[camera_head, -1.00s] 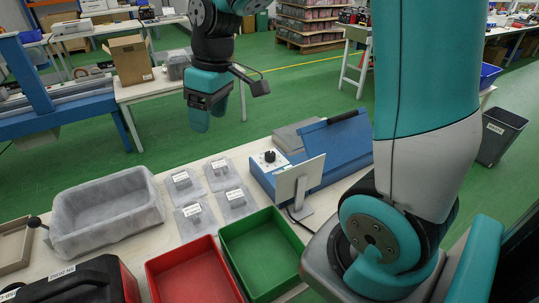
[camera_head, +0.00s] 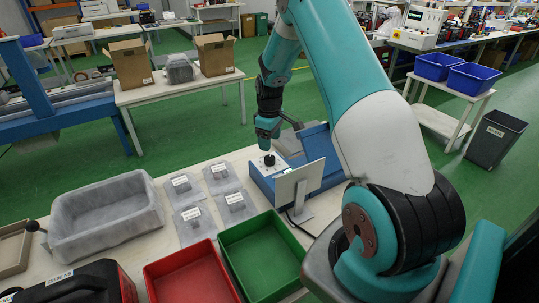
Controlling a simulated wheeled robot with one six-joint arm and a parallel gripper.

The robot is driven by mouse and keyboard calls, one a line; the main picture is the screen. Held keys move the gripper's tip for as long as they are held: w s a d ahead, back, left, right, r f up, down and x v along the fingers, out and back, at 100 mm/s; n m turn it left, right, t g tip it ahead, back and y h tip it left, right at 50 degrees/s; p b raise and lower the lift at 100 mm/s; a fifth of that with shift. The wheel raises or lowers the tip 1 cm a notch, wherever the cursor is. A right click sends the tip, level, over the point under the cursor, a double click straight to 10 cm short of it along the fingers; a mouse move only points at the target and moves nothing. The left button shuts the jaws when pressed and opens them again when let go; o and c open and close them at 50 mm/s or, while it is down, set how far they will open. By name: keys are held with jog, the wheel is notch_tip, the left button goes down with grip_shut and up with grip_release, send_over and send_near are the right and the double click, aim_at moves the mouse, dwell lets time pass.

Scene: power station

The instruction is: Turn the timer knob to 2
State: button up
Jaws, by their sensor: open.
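The timer knob (camera_head: 269,160) is a small black knob on the white top panel at the left end of the blue device (camera_head: 262,181). The panel's markings are too small to read. My gripper (camera_head: 266,143) points down just above the knob. It is open, and its fingertips are close over the knob; I cannot tell whether they touch it or stand around it. The rest of the blue device (camera_head: 322,146) is partly hidden behind my arm and a grey upright plate (camera_head: 297,187).
A green bin (camera_head: 290,233) and a red bin (camera_head: 150,285) stand in front of the device. The grey plate stands close in front of the knob.

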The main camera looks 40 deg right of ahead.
aim_at(270, 157)
notch_tip(270, 157, down, 7)
jog(key=shift+f+p, duration=0.2)
jog(key=shift+p, duration=0.4)
jog(key=c, duration=0.9)
